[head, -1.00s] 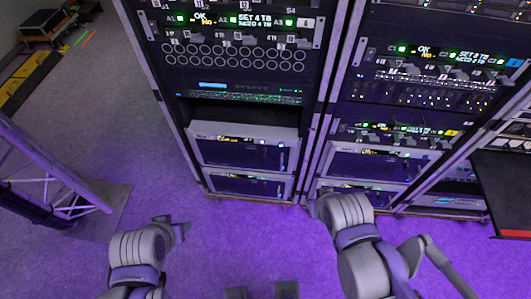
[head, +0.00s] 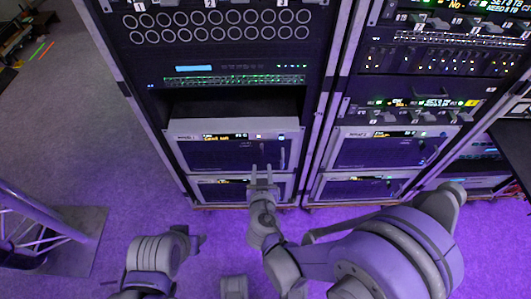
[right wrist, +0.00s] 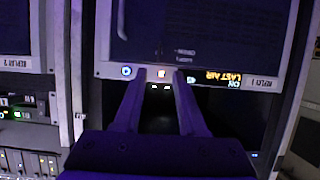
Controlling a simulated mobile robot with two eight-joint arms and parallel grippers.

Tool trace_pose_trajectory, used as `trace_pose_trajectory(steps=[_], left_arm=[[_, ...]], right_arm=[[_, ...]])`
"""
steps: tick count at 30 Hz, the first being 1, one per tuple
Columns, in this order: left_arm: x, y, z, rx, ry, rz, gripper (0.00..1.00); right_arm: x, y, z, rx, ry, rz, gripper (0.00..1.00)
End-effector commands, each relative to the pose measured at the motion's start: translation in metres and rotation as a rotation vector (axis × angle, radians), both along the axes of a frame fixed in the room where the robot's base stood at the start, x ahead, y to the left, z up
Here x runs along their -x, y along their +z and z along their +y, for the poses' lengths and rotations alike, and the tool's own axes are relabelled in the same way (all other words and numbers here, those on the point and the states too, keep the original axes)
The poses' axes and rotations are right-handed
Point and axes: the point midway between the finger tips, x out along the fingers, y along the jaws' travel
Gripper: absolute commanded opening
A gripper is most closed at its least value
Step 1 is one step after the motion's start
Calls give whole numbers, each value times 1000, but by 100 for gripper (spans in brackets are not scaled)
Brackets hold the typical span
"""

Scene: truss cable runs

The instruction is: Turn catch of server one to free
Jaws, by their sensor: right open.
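Server one (head: 230,155) is the pale-framed unit with a dark front low in the left rack. In the right wrist view it appears upside down, and its front (right wrist: 200,35) carries a REPLAY 1 label and an amber display reading LAST AIR. A small upright bar (head: 283,157) is at the right of its front; I cannot tell whether this is the catch or how it is set. My left gripper (head: 197,242) hangs low left, apart from the racks.
A similar unit (head: 378,150) sits in the right rack. Another unit (head: 240,188) lies under server one. An open dark bay (head: 235,103) is above it. A truss leg (head: 40,222) stands at left. Purple floor is clear between the truss and rack.

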Motion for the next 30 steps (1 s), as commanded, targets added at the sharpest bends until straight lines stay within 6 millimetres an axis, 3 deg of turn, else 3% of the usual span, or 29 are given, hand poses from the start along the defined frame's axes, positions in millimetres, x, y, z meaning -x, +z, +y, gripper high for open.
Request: trace_pose_trajectory(steps=[16,21,30], left_arm=[[-1,-18,0,0,0,6,50],[-1,-20,0,0,0,7,50],[-1,-20,0,0,0,7,50]], right_arm=[[-83,-35,-1,1,-4,1,40],[-95,-39,-1,1,-3,1,40],[-97,-39,-1,1,-3,1,40]])
